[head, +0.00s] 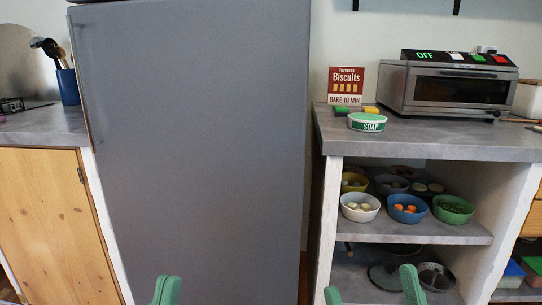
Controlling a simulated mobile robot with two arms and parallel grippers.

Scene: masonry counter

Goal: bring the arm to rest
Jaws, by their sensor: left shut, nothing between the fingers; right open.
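My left gripper (166,290) shows at the bottom edge, left of centre, in front of the grey fridge (200,150). Its green fingers are shut together with nothing seen between them. My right gripper (371,287) is at the bottom edge, right of centre. Its two green fingers stand wide apart, open and empty, in front of the lower shelf of the masonry counter. Only the fingertips show; the arms behind them are out of the picture.
Several bowls stand on the shelf (385,230) below; pans lie lower. A utensil holder (68,87) stands on the left counter.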

